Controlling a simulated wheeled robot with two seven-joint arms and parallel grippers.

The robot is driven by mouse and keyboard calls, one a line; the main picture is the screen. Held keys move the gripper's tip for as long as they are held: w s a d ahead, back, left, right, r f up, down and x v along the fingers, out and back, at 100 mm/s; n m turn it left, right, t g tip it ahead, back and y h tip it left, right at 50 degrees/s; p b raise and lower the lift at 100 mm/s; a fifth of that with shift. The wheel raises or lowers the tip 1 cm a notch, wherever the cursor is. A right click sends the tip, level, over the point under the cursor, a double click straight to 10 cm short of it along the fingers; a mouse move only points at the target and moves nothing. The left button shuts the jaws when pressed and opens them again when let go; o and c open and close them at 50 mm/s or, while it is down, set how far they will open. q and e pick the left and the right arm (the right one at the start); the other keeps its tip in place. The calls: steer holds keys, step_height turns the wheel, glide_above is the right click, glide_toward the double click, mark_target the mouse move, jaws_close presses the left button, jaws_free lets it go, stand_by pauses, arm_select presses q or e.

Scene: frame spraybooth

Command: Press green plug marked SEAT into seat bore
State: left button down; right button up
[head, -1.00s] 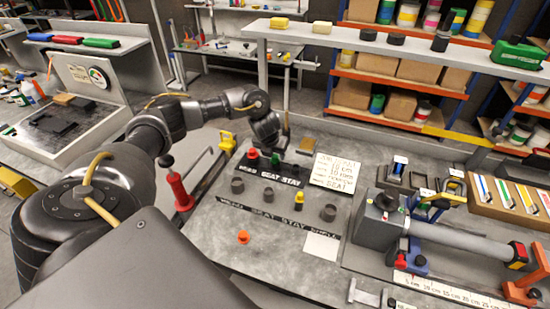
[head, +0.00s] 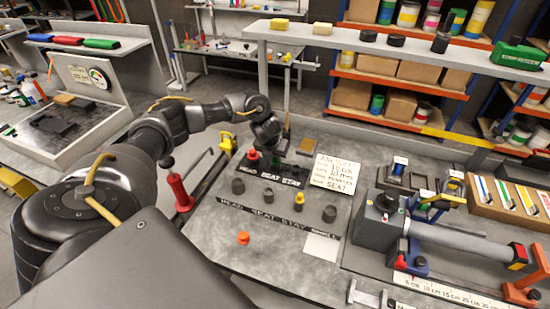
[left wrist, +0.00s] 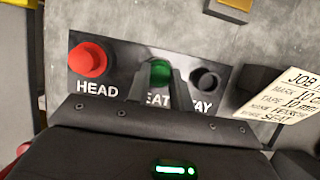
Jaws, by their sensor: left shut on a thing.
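The green plug (left wrist: 159,70) stands at the SEAT label of a black rack strip (left wrist: 118,70). In the left wrist view it is between the dark fingers of my left gripper (left wrist: 160,84), which is shut on it. Nearer, a row of short grey stubs stands behind a strip lettered HEAD, SEAT, STAY and SHELL. The stub by SEAT (head: 267,195) is dark and upright. My right gripper is not in view.
A red plug (left wrist: 88,60) at HEAD and a dark one (left wrist: 206,79) at STAY flank the green plug. A job card (head: 336,173) stands right of the rack. A yellow-topped stub (head: 299,201) and an orange plug (head: 242,238) are nearer. A clamped grey tube (head: 465,243) lies right.

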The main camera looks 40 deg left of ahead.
mark_target(275, 158)
arm_select(q)
steer(key=shift+r, duration=0.15)
steer(key=shift+r+b, duration=0.3)
steer(key=shift+b, duration=0.1)
step_height(275, 158, up, 2)
steer(key=shift+d+r+b, duration=0.1)
steer(key=shift+r+b, duration=0.05)
steer(key=shift+b, duration=0.4)
steer(key=s+d+r+p, duration=0.4)
steer(key=s+d+r, duration=0.5)
steer(key=s+r, duration=0.15)
steer(key=s+d+n+g+b, duration=0.2)
steer(key=d+n+g, duration=0.1)
steer(key=n, duration=0.7)
steer(key=s+d+n+g+h+b, duration=0.1)
steer(key=d+n+g+b, duration=0.2)
steer(key=d+n, duration=0.3)
steer(key=s+d+r+n+g+b, duration=0.1)
steer(key=d+n, duration=0.4)
steer(key=n, duration=1.1)
steer(key=shift+s+g+b, duration=0.7)
steer(key=shift+s+g, duration=0.1)
steer(key=shift+g, duration=0.1)
